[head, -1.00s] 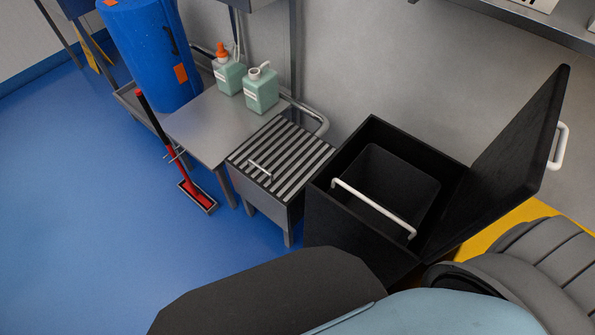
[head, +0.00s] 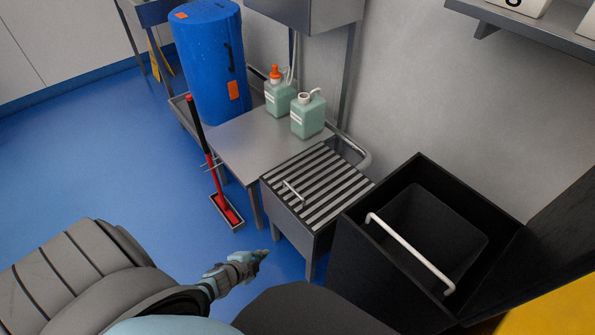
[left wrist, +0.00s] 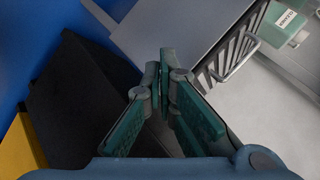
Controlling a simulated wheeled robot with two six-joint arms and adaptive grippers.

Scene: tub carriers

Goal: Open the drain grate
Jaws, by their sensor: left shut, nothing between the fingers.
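The drain grate (head: 322,183) is a slatted metal top on a grey box-like stand, with a small bar handle (head: 292,192) near its left edge. It lies flat and closed over the stand. In the left wrist view, the slats (left wrist: 232,56) and the handle (left wrist: 236,64) show at upper right. My left gripper (head: 262,256) is shut and empty, in front of and below the grate's stand in the head view, apart from the handle. The left wrist view shows its fingers (left wrist: 162,75) together. My right gripper is not in view.
A black open bin (head: 345,245) with a white bar handle stands right of the grate. A steel table (head: 235,140) with two green bottles (head: 307,116) adjoins it at left. A red squeegee (head: 217,180) and blue barrel (head: 212,65) stand further left. Blue floor is clear at left.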

